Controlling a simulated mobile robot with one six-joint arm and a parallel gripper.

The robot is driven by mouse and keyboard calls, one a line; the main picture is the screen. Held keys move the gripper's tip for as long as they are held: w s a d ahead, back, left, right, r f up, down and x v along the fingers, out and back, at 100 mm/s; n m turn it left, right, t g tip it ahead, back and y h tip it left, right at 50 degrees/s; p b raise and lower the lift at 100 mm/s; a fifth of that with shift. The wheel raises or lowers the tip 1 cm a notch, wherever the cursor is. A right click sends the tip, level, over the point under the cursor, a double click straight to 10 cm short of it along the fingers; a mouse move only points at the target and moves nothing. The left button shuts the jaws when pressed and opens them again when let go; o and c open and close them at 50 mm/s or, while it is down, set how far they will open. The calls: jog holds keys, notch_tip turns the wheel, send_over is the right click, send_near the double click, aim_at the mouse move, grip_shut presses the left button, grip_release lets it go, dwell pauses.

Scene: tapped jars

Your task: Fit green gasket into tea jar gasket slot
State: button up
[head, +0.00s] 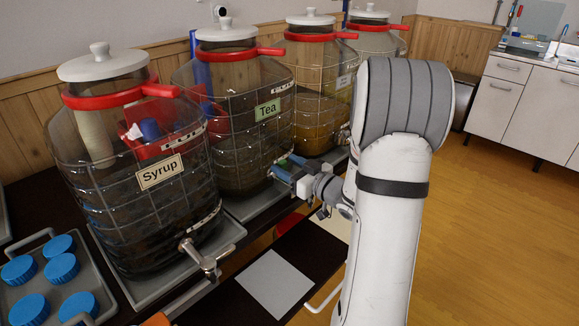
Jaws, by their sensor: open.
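The tea jar (232,135) is a large clear ribbed jar of dark liquid with a green "Tea" label, a red collar and a white lid. It stands upright, second from the front in a row. My gripper (281,170) is at the lower right front of this jar, its blue-tipped fingers open and close to the jar wall. A small green patch shows at the fingertips; I cannot tell whether it is the green gasket. The gasket slot is not clearly visible, as my gripper covers that part of the jar. No tap shows on this jar.
The syrup jar (140,190), with a metal tap (203,258), stands on a tray at the front left. Two more jars stand behind the tea jar. A grey tray (84,255) holds several blue caps (62,267). A pale sheet (273,285) lies below the jars.

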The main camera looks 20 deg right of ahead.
dwell(0.4)
jog(key=shift+v, duration=1.7)
jog(key=shift+s+d, duration=0.1)
jog(key=shift+s, duration=0.1)
jog(key=shift+s+d, duration=0.1)
jog(key=shift+s, duration=0.2)
jog(key=shift+s, duration=0.1)
jog(key=v, duration=0.7)
jog(key=shift+s+p, duration=0.3)
jog(key=shift+d, duration=0.1)
